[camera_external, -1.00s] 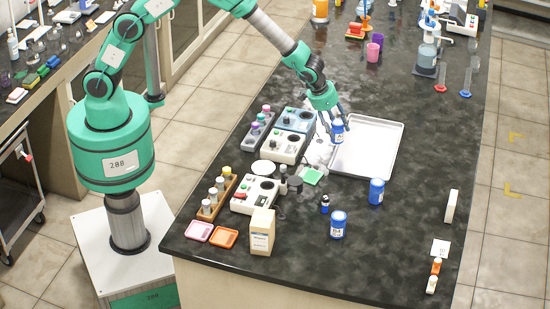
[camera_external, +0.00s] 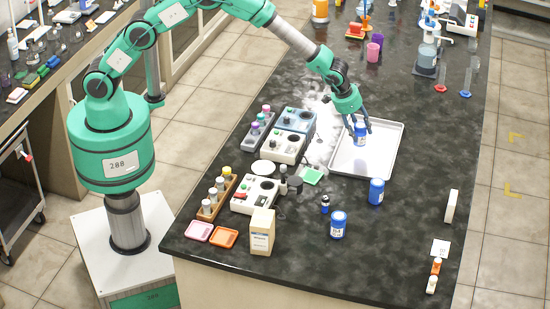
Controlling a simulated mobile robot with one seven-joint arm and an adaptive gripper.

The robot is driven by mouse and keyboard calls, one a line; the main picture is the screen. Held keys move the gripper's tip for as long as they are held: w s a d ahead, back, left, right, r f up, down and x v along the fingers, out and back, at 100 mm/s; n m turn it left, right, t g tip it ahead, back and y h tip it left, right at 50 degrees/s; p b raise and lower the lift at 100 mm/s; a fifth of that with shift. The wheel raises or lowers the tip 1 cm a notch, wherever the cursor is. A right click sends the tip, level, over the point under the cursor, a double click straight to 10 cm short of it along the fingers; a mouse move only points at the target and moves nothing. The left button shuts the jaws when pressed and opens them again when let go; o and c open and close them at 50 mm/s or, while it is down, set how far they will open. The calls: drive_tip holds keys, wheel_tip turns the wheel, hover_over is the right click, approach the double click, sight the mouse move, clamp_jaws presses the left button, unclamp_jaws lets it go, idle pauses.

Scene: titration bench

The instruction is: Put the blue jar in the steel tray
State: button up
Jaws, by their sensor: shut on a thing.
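My gripper (camera_external: 360,124) is shut on a blue jar (camera_external: 360,134) with a pale label. It holds the jar upright over the left-middle part of the steel tray (camera_external: 385,160). I cannot tell how far the jar is above the tray floor. The tray is shallow, rectangular and otherwise looks empty. Two other blue jars stand on the dark bench: one (camera_external: 376,191) just in front of the tray, one (camera_external: 338,225) nearer the front. A small dark bottle with a blue label (camera_external: 325,204) stands between them.
Instruments (camera_external: 283,146) and a vial rack (camera_external: 217,196) stand left of the tray. A cream box (camera_external: 262,232) is at the front left. A white upright block (camera_external: 451,206) stands at the right edge. The bench behind the tray is mostly clear.

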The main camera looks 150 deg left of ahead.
sight(359, 136)
drive_tip(key=shift+f, duration=1.7)
drive_tip(key=shift+f+b, duration=0.2)
drive_tip(key=shift+b, duration=0.2)
drive_tip(key=o, duration=1.1)
drive_tip(key=shift+r, duration=0.2)
drive_tip(key=p+v, duration=0.1)
drive_tip(key=v, duration=1.1)
